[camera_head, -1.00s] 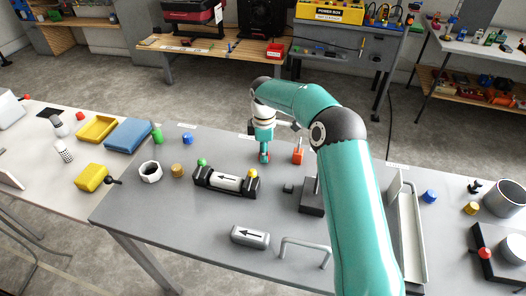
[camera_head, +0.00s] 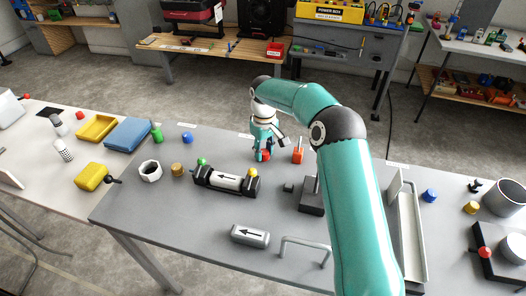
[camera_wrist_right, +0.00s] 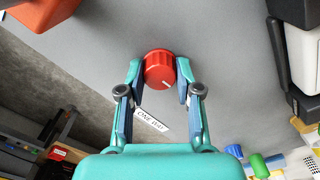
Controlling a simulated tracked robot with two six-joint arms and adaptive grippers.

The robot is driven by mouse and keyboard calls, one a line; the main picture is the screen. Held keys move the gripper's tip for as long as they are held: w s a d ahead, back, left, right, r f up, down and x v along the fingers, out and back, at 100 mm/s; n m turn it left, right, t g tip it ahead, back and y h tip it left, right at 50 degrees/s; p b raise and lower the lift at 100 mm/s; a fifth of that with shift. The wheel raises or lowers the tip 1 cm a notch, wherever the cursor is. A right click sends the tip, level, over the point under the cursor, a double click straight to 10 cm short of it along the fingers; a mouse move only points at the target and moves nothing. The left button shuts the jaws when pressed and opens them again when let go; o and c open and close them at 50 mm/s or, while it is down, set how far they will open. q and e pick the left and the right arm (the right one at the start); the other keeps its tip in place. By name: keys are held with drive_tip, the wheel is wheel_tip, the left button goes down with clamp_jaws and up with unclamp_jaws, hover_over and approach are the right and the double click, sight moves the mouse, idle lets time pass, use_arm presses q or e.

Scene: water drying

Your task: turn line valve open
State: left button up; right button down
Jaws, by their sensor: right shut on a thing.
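A red ribbed knob (camera_wrist_right: 159,68), which appears to be the line valve, stands on the grey table. It has a white pointer mark on its face, toward the lower right in the right wrist view. My right gripper (camera_wrist_right: 160,70) has one finger on each side of the knob and is shut on it. In the head view the right gripper (camera_head: 264,156) points down at the table's back edge, with the red knob (camera_head: 266,155) between its fingers. My left gripper is not in view.
An orange block (camera_head: 298,156) stands close right of the gripper. A black cradle (camera_head: 250,190) holds a white cylinder with an arrow, nearer the front. A paper label (camera_wrist_right: 150,122) lies beside the knob. A grey arrow block (camera_head: 249,236) and a handle (camera_head: 305,245) are in front.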

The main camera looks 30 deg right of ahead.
sight(264, 151)
drive_tip(key=shift+m, duration=0.8)
drive_tip(key=c, duration=0.8)
unclamp_jaws()
drive_tip(key=shift+r, duration=0.1)
wheel_tip(264, 151, up, 12)
drive_tip(key=shift+f, duration=0.15)
